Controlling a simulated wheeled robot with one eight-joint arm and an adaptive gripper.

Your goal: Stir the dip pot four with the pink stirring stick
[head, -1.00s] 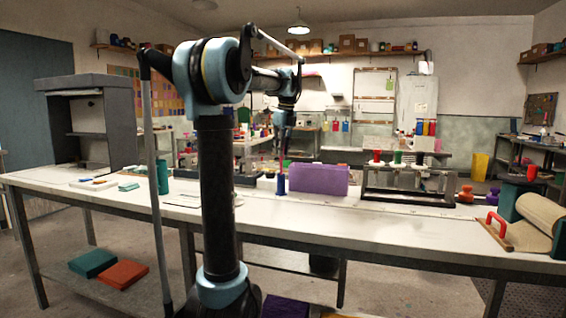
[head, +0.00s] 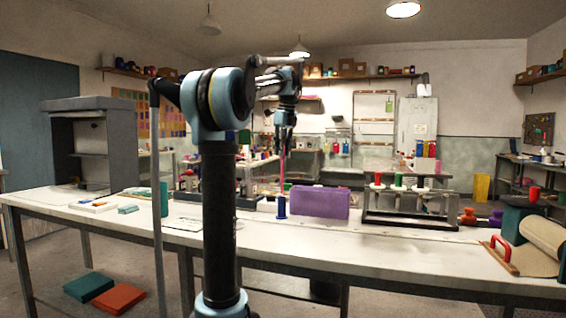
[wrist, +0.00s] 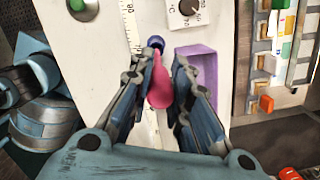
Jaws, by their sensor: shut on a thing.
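My gripper (head: 284,136) is shut on the pink stirring stick (head: 282,172), which hangs upright below it. In the wrist view the stick's pink upper part (wrist: 159,88) lies between my fingers. A small blue pot (head: 281,207) stands on the table directly below the stick, and its rim also shows in the wrist view (wrist: 155,42). I cannot tell whether the stick's lower end is inside it. No label for dip pot four is readable.
A purple box (head: 321,202) stands just right of the blue pot. A teal cylinder (head: 164,199) stands left of my arm. A red-handled tool (head: 500,248) and a roll (head: 545,236) occupy the table's right end. The front strip of the white table (head: 330,240) is clear.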

